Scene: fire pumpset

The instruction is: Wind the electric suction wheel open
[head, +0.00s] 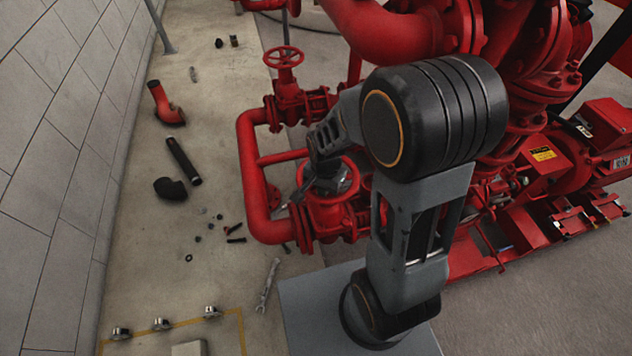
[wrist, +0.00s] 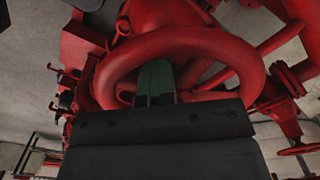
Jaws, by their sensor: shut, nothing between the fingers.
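A red handwheel (wrist: 240,62) fills the middle of the wrist view, its rim curving around the tip of my gripper (wrist: 157,75). The fingers look closed together, with nothing between them, and appear in front of the wheel's opening. I cannot tell whether they touch the rim or a spoke. In the head view, my gripper (head: 303,190) is at a red valve (head: 328,215) low on the pipework, and the arm and wrist hide part of its wheel. No label shows that this is the electric suction wheel.
Another red handwheel (head: 284,57) stands on a valve farther back. A red pipe loop (head: 250,190) is left of my gripper. Loose pipe pieces (head: 184,161), small parts and a wrench (head: 267,286) lie on the floor. A wall (head: 50,150) bounds the left; red pump machinery (head: 545,165) fills the right.

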